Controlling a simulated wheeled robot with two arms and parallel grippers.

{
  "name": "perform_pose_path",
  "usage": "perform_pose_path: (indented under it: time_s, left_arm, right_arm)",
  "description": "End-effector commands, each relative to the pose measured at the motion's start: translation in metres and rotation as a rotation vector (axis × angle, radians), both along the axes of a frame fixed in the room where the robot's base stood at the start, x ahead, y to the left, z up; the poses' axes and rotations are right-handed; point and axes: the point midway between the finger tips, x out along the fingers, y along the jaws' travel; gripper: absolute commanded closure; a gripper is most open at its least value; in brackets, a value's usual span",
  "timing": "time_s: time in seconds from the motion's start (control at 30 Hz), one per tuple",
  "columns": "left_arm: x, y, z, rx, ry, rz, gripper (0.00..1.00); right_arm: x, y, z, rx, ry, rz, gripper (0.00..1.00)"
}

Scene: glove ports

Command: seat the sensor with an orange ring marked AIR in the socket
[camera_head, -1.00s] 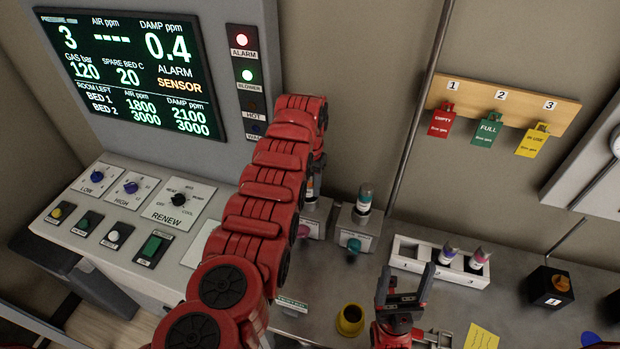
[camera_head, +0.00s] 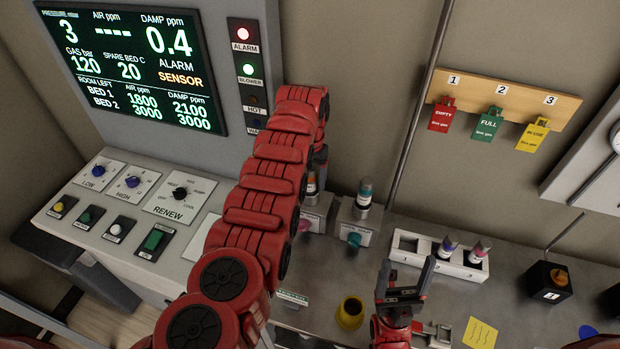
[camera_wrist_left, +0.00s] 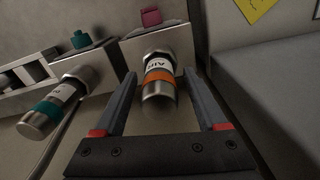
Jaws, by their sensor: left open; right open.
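The sensor with an orange ring marked AIR (camera_wrist_left: 159,82) stands between the fingers of my open left gripper (camera_wrist_left: 160,68), with a gap on each side. Its hex base meets the grey socket block (camera_wrist_left: 128,48) with the pink knob; how deep it sits I cannot tell. In the head view the sensor (camera_head: 311,184) stands upright on that block (camera_head: 318,211), partly hidden by my left gripper (camera_head: 319,160). My right gripper (camera_head: 405,276) is open and empty, over the bench in front of the white rack.
A teal-ringed sensor (camera_head: 365,190) stands on the neighbouring block with a teal knob (camera_head: 354,240). The white rack (camera_head: 408,256) holds two sensors. A yellow cup (camera_head: 350,313), a yellow note (camera_head: 480,334) and a black box (camera_head: 548,284) are on the bench.

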Motion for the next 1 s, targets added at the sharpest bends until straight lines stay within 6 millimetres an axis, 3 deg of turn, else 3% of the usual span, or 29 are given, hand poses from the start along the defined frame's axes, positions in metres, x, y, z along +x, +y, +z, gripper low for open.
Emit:
perform_pose_path:
  time_s: [0.13,0.53,1.0]
  left_arm:
    - [0.002,-0.001,0.03,-0.001,-0.007,-0.001,0.26]
    - [0.001,-0.001,0.108,-0.003,-0.005,0.0,0.26]
    - [0.0,0.0,0.113,-0.001,-0.002,0.0,0.26]
  right_arm:
    - [0.0,0.0,0.016,0.0,0.0,0.0,0.26]
    - [0.0,0.0,0.011,0.0,0.0,0.0,0.26]
    - [0.0,0.0,0.011,0.0,0.0,0.0,0.26]
